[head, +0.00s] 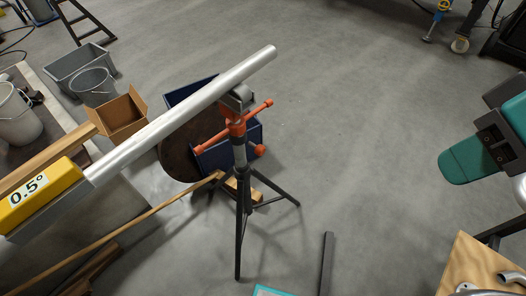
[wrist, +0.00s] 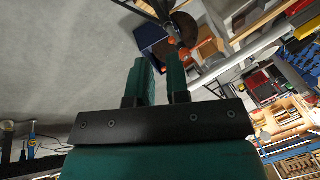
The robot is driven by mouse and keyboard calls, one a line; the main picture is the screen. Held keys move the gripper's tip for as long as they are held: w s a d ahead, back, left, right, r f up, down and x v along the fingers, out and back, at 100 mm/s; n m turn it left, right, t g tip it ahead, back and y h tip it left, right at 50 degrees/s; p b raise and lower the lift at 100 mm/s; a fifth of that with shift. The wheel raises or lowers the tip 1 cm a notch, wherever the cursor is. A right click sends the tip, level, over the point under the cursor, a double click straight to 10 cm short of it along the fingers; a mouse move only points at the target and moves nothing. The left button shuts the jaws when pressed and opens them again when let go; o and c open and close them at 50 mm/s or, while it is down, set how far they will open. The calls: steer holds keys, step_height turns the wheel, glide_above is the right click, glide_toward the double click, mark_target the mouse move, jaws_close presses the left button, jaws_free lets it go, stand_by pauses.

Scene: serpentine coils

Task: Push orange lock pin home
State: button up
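A black tripod stand (head: 240,190) stands upright on the floor, with a long silver tube (head: 190,107) across its head. Its orange parts (head: 236,128) include a slanting bar with rounded ends and a separate orange knob (head: 260,150) at lower right. I cannot tell which is the lock pin or how far in it sits. The orange parts also show small in the wrist view (wrist: 183,51), beyond my fingertips. My gripper (head: 450,172) is at the right, well apart from the stand. In the wrist view its two green fingers (wrist: 157,64) are apart, with nothing between them.
A dark blue crate (head: 216,155) and a brown disc (head: 178,155) are close behind the stand. A yellow block marked 0.5° (head: 42,192) is at the tube's near end. A wooden-topped bench (head: 480,262) is at lower right. Bare floor lies between my gripper and the stand.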

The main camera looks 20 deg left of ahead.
steer(key=o, duration=0.7)
steer(key=a+f+b, duration=0.1)
steer(key=f+b, duration=0.1)
steer(key=a+f+m+y+b, duration=0.1)
steer(key=f+b, duration=0.2)
steer(key=w+a+f+m+b, duration=0.1)
steer(key=f+b, duration=0.1)
steer(key=shift+w+f+y, duration=0.1)
steer(key=shift+f+y, duration=0.2)
steer(key=m+t+y+b, duration=0.7)
steer(key=m+y+b, duration=0.4)
steer(key=m+b, duration=1.7)
glide_toward(263, 152)
steer(key=w+a+n+p, duration=0.1)
steer(key=a, duration=0.2)
steer(key=w+a+n+p, duration=0.1)
steer(key=a+p, duration=0.1)
steer(key=a, duration=0.1)
steer(key=w+a+n+p, duration=0.1)
steer(key=a+p, duration=0.1)
steer(key=a, duration=0.1)
steer(key=shift+w+r, duration=0.2)
steer(key=shift+w, duration=0.05)
steer(key=shift+w+a+f+p, duration=0.1)
steer(key=shift+w+a+p, duration=0.25)
steer(key=shift+a, duration=0.25)
